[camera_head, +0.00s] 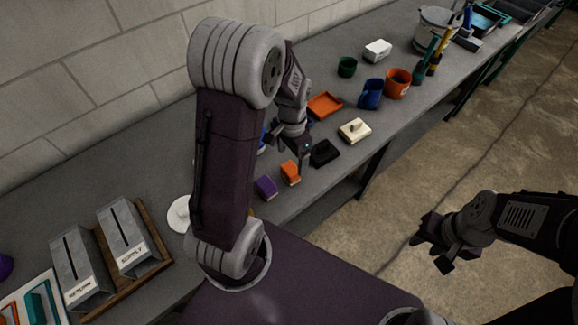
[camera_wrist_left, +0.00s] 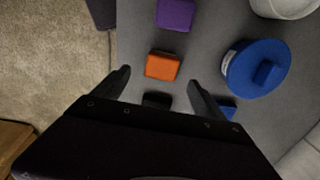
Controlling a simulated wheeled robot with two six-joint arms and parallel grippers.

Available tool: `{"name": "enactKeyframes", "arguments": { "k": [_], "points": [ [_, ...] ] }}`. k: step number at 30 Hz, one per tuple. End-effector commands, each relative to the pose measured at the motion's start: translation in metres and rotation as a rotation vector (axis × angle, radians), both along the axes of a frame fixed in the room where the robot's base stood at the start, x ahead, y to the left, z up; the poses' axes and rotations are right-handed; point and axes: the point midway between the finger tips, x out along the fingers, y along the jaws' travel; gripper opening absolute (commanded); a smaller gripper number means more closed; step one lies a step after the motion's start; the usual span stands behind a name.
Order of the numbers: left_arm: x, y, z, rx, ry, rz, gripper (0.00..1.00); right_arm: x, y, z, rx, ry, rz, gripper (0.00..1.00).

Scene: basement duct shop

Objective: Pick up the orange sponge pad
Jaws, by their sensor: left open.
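The orange sponge pad (camera_head: 290,173) lies on the grey bench, between a purple pad (camera_head: 266,188) and a black pad (camera_head: 323,153). My left gripper (camera_head: 290,155) is over the bench just beyond the orange pad, pointing down. In the left wrist view the orange sponge pad (camera_wrist_left: 162,66) shows whole, just ahead of the open, empty fingers of my left gripper (camera_wrist_left: 158,80). It is not held. My right gripper (camera_head: 432,250) hangs above the floor at the right, away from the bench, its fingers apart and empty.
A blue round object with a raised grip (camera_wrist_left: 257,67) lies right of the orange pad in the wrist view. A cream block with a knob (camera_head: 354,130), an orange tray (camera_head: 324,105) and cups stand farther along. Grey slotted boxes (camera_head: 82,270) stand at left.

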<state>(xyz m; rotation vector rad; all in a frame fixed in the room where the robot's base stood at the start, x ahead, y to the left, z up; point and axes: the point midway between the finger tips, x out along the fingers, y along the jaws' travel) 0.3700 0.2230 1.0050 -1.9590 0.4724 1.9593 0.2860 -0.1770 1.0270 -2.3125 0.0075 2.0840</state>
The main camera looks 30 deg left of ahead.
Motion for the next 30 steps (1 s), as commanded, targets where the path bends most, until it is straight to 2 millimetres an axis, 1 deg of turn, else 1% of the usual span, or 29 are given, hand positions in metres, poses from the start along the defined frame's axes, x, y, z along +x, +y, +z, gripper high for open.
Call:
{"name": "enactKeyframes", "arguments": {
  "k": [7, 12, 14, 18, 21, 24, 29, 30],
  "points": [
    [-0.001, 0.000, -0.034, -0.001, 0.005, 0.000, 0.82, 0.000, 0.000, 0.000, 0.000, 0.000, 0.000, 0.36],
    [0.000, 0.001, -0.041, 0.000, 0.001, 0.000, 0.82, 0.000, 0.000, 0.000, 0.000, 0.000, 0.000, 0.36],
    [-0.001, 0.002, -0.047, 0.000, 0.004, 0.001, 0.82, 0.000, 0.000, 0.002, 0.000, 0.000, 0.000, 0.36],
    [-0.001, 0.005, -0.074, 0.000, 0.006, 0.000, 0.82, 0.000, 0.000, 0.005, 0.000, 0.000, 0.000, 0.36],
    [0.000, 0.005, -0.087, 0.000, 0.004, 0.000, 0.82, 0.000, 0.000, 0.005, 0.000, 0.000, 0.000, 0.36],
    [0.000, 0.005, -0.092, 0.000, 0.000, 0.000, 0.82, 0.000, 0.000, 0.005, 0.000, 0.000, 0.000, 0.36],
    [0.001, 0.005, -0.091, 0.000, -0.001, 0.000, 0.82, 0.000, 0.000, 0.005, 0.000, 0.000, 0.000, 0.36],
    [0.001, 0.005, -0.091, 0.000, -0.001, 0.000, 0.71, 0.000, 0.000, 0.005, 0.000, 0.000, 0.000, 0.36]
  ]
}}
